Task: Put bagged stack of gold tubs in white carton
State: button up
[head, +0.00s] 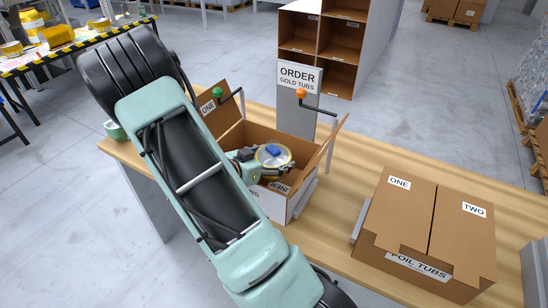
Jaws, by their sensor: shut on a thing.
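The white carton (270,204) stands open on the wooden table, with brown inside walls and raised flaps. One flap at its left reads ONE. The bagged stack of gold tubs (274,155) shows as a round, clear-wrapped top with a gold edge and a blue piece on it. My gripper (262,168) is shut on the stack, over the carton's opening. The stack appears within the carton's walls, but its lower part is hidden, so I cannot tell whether it touches the floor. My arm covers the carton's left side.
A closed brown FOIL TUBS box (432,220) stands at the right of the table (335,215). An ORDER GOLD TUBS sign (300,77) stands behind the carton. A green-knobbed lever (217,93) and an orange-knobbed lever (301,94) rise beside the flaps.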

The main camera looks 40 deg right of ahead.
jog(key=shift+f, duration=0.45)
jog(key=shift+s, duration=0.1)
jog(key=o, duration=1.1)
jog(key=shift+a+f, duration=0.1)
jog(key=shift+f, duration=0.05)
jog(key=shift+s, duration=0.1)
jog(key=shift+r, duration=0.2)
jog(key=v, duration=0.6)
jog(key=r+v, duration=0.1)
jog(key=v, duration=0.5)
jog(key=shift+r+p, duration=0.15)
jog(key=shift+p, duration=0.2)
